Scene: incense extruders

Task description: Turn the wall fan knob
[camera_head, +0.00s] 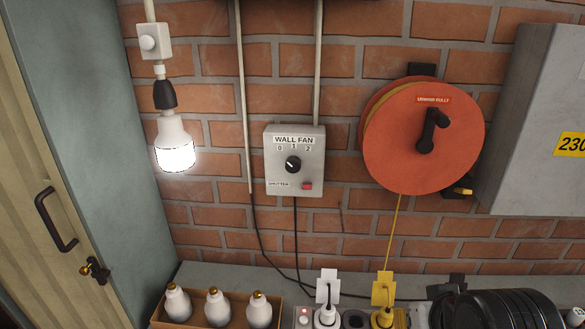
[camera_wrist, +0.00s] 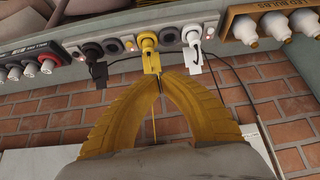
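The wall fan box (camera_head: 308,184) is a pale grey box on the brick wall, left of the red reel in the head view. Its round black knob (camera_head: 293,165) sits under the marks 0, 1 and 2. The knob's small light mark seems to point up and left, towards 0. A red button is below the knob at the right, by the word SHUTTER. My gripper (camera_wrist: 161,80) shows only in the wrist view. Its two yellow fingers curve together and their tips appear to meet, with nothing seen between them. The knob is not visible in the wrist view.
The red cable reel (camera_head: 400,155) hangs right of the fan box, a lit bulb (camera_head: 176,150) left of it. Below are plugs in sockets and a wooden crate (camera_head: 190,325) of bulbs. The yellow plug (camera_wrist: 147,42) lies beyond my fingertips. Dark rounded shapes cover the head view's lower right.

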